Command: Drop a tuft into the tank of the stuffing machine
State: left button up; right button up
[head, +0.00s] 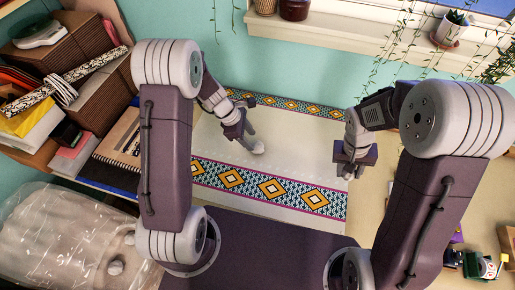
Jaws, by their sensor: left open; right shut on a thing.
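My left gripper (251,140) is open above the pale surface of the patterned table runner. A small whitish lump (258,148) shows at its fingertips. I cannot tell whether it is a tuft or part of the fingers. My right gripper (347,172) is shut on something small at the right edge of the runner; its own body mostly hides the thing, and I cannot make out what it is. A clear plastic bag (60,235) lies at the lower left, with a whitish lump (115,267) showing at its right side. I cannot make out a stuffing machine or its tank.
The runner (270,185) has patterned bands and a bare pale middle. Shelves at the left hold cartons (75,40), books and a spiral notebook (120,140). A windowsill (330,35) with plants runs along the back. Small items (483,265) sit at the lower right.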

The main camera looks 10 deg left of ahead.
aim_at(254, 144)
pick_arm(q)
jog(key=shift+x, duration=0.8)
pick_arm(e)
jog(key=shift+s+f, duration=0.1)
jog(key=shift+f, duration=0.1)
pick_arm(q)
jog(key=b+x, duration=0.1)
jog(key=x, duration=0.3)
jog(key=shift+w+f, duration=0.1)
jog(key=shift+f, duration=0.35)
pick_arm(e)
jog(key=shift+f, duration=0.7)
pick_arm(q)
jog(key=shift+r, duration=0.1)
pick_arm(e)
jog(key=shift+r, duration=0.1)
pick_arm(q)
jog(key=c, duration=0.4)
jog(key=shift+o, duration=0.2)
